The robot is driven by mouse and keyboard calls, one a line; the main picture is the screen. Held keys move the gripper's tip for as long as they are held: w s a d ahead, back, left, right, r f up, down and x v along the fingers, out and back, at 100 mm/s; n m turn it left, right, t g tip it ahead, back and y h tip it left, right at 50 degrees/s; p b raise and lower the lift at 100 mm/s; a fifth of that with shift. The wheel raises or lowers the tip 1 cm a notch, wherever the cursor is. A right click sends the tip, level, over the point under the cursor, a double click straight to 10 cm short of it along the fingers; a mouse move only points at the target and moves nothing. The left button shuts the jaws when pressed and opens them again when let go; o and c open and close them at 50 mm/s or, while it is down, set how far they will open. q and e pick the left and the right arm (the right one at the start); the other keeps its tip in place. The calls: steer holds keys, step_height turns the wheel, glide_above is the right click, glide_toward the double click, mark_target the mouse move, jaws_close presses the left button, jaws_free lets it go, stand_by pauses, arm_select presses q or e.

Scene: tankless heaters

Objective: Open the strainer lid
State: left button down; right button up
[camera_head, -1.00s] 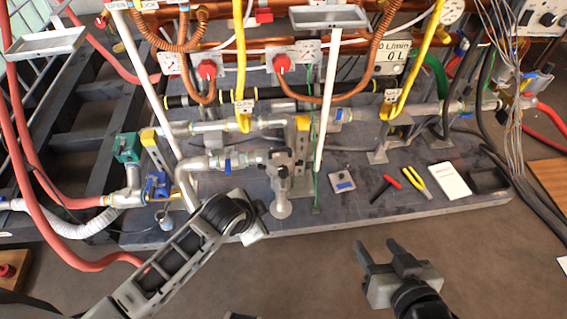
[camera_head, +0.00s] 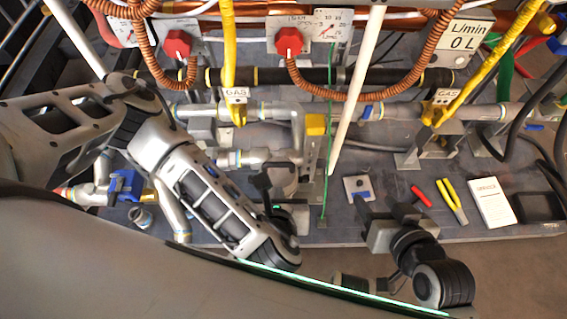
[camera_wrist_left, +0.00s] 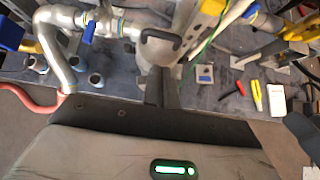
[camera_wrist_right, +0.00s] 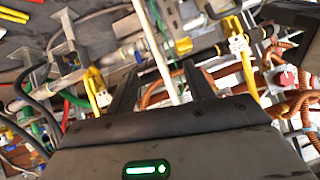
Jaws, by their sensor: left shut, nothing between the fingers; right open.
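The strainer (camera_head: 283,178) is a grey metal body on the pipework, partly hidden behind my left gripper in the head view. In the left wrist view the strainer (camera_wrist_left: 160,54) has a dark, bent handle (camera_wrist_left: 160,37) at its top. I cannot tell whether its lid is open or closed. My left gripper (camera_wrist_left: 161,86) is shut and empty, its fingertips close to the strainer, just in front of the handle in the picture; contact is unclear. My right gripper (camera_wrist_right: 160,78) is open and empty. In the head view it hovers near the platform's front edge, right of the strainer.
A white pole (camera_head: 352,95) stands right of the strainer. A small metal plate with a blue part (camera_head: 358,188), red-and-yellow pliers (camera_head: 447,195) and a white booklet (camera_head: 491,201) lie on the platform. Yellow gas pipes (camera_head: 228,65) and red knobs (camera_head: 289,41) are behind.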

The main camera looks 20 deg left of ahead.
mark_target(277, 177)
arm_select(q)
steer(key=b+x, duration=0.1)
steer(key=x, duration=0.3)
steer(key=shift+s+a+f+b, duration=0.1)
steer(key=shift+s+b, duration=0.1)
steer(key=shift+b, duration=0.1)
steer(key=b+x, duration=0.1)
steer(key=x, duration=0.3)
steer(key=shift+b+x, duration=0.45)
steer(key=shift+x, duration=0.4)
arm_select(e)
steer(key=shift+w+a+f+t+y, duration=0.25)
steer(key=shift+a+t+y, duration=0.15)
steer(key=shift+a+t, duration=0.15)
arm_select(q)
steer(key=shift+w, duration=0.15)
arm_select(e)
steer(key=shift+r, duration=0.2)
